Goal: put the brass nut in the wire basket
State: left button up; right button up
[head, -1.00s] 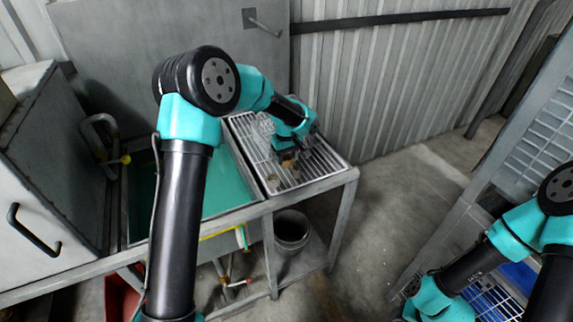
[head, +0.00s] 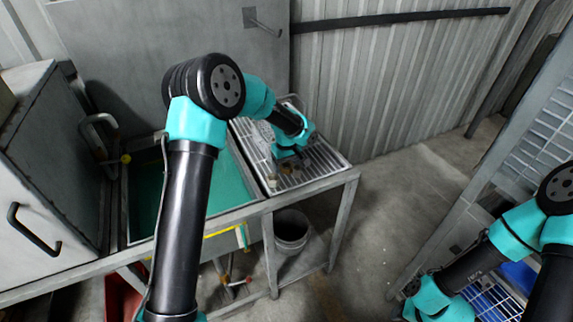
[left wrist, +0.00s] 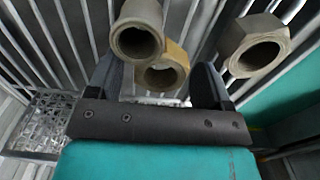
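The brass nut (left wrist: 165,72) is a tan, hollow piece on the slatted rack in the left wrist view, partly hidden behind a grey tube-shaped fitting (left wrist: 138,32). My left gripper (left wrist: 157,75) is open. Its two dark fingers stand apart, with the brass nut seen between them and a gap on its left side. In the head view, my left gripper (head: 290,155) is low over the rack. The wire basket (left wrist: 38,122) is a silvery mesh container at the left of the left wrist view. My right gripper lies outside the views; only its arm shows.
A grey hex nut (left wrist: 255,45) lies to the right in the left wrist view. The slatted rack (head: 325,160) adjoins a teal-lined tank (head: 222,185). A corrugated wall (head: 390,90) stands behind. A bucket (head: 292,230) stands below the rack.

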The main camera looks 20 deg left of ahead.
pick_arm(q)
notch_tip(320, 180, up, 12)
jog(key=shift+r, duration=0.2)
dwell(0.7)
jog(key=shift+c, duration=1.2)
jog(key=shift+m, duration=0.3)
notch_tip(320, 180, up, 5)
jog(key=m, duration=2.4)
send_over(287, 164)
jog(key=shift+s+a+r, duration=0.15)
jog(key=shift+s+a, duration=0.15)
jog(key=shift+a, duration=0.05)
